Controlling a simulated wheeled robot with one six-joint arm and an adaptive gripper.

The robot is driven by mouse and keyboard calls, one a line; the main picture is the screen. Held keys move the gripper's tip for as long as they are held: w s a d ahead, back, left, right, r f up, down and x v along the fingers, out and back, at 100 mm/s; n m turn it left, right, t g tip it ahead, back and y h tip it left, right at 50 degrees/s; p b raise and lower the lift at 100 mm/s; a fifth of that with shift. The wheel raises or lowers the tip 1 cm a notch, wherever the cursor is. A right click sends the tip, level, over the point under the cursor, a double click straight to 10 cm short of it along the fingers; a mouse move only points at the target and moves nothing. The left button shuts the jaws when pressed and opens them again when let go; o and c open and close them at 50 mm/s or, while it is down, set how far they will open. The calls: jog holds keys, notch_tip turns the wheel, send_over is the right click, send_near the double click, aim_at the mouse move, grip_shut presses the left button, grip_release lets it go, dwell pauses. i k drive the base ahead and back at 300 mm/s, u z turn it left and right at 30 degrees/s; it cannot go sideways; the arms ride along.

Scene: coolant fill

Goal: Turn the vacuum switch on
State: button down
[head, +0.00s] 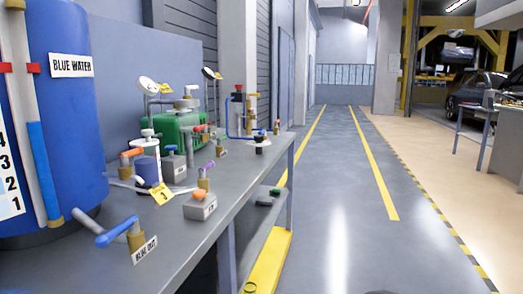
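A green machine (178,134), which looks like a pump, stands on the grey workbench (225,178) behind several valves and fittings. I cannot make out a switch on it or tell its position at this size. Two grey blocks with small levers, a nearer one (200,208) and a farther one (173,168), sit in front of it on the bench. I cannot tell whether either is the vacuum switch. My gripper is not in view.
A big blue tank (75,120) labelled "BLUE WATER" stands at the left. A blue-handled valve (118,232) labelled "BLUE OUT" is near the bench front. Round gauges (148,86) rise behind the fittings. The aisle floor (338,190) right of the bench is clear.

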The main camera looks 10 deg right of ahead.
aim_at(258, 139)
jog(key=k, duration=0.6)
jog(key=z, duration=0.75)
jog(key=i, duration=1.25)
jog(key=u, duration=0.5)
jog(key=i, duration=0.65)
jog(key=u, duration=0.65)
